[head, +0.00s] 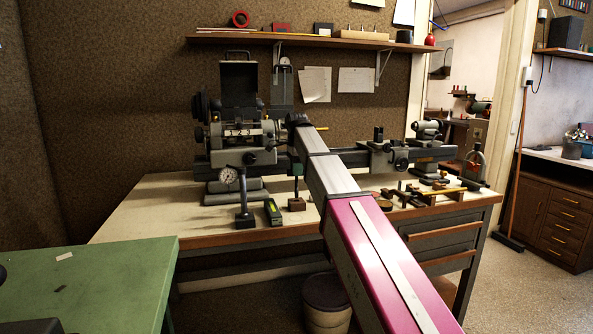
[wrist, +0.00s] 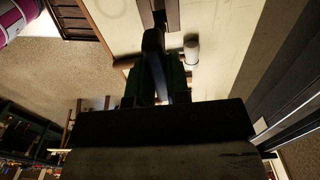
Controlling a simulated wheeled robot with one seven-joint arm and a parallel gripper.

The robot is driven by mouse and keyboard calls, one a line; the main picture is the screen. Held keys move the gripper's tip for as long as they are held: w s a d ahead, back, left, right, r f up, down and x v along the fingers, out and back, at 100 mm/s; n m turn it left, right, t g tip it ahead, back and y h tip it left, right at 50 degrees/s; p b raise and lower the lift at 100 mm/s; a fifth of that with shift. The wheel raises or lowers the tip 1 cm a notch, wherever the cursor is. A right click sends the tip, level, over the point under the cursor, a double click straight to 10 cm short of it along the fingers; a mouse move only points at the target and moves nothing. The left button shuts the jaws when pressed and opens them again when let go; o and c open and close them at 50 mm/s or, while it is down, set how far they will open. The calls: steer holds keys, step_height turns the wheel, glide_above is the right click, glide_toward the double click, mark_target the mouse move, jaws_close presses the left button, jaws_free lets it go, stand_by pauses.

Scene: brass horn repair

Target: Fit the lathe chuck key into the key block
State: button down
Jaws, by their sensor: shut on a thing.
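In the wrist view my gripper (wrist: 157,66) is shut on a dark grey bar-like piece, which I take to be the lathe chuck key (wrist: 154,45). The key points away from my fingers, over the pale bench top. Its far end overlaps dark shapes, so I cannot tell whether it touches anything. In the head view my arm reaches over the bench to the lathe (head: 240,150), and its end hides much of the gripper and key. A small dark block (head: 297,204) on the bench below my arm's end may be the key block; I cannot tell for certain.
A dial gauge stand (head: 243,220) and a small green-and-black box (head: 272,212) stand near the bench's front edge. Several brass parts and tools lie at the right of the bench (head: 160,190). In the wrist view a white cylinder (wrist: 192,51) lies right of my fingers.

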steer(key=shift+f, duration=2.15)
steer(key=c, duration=1)
jaws_free()
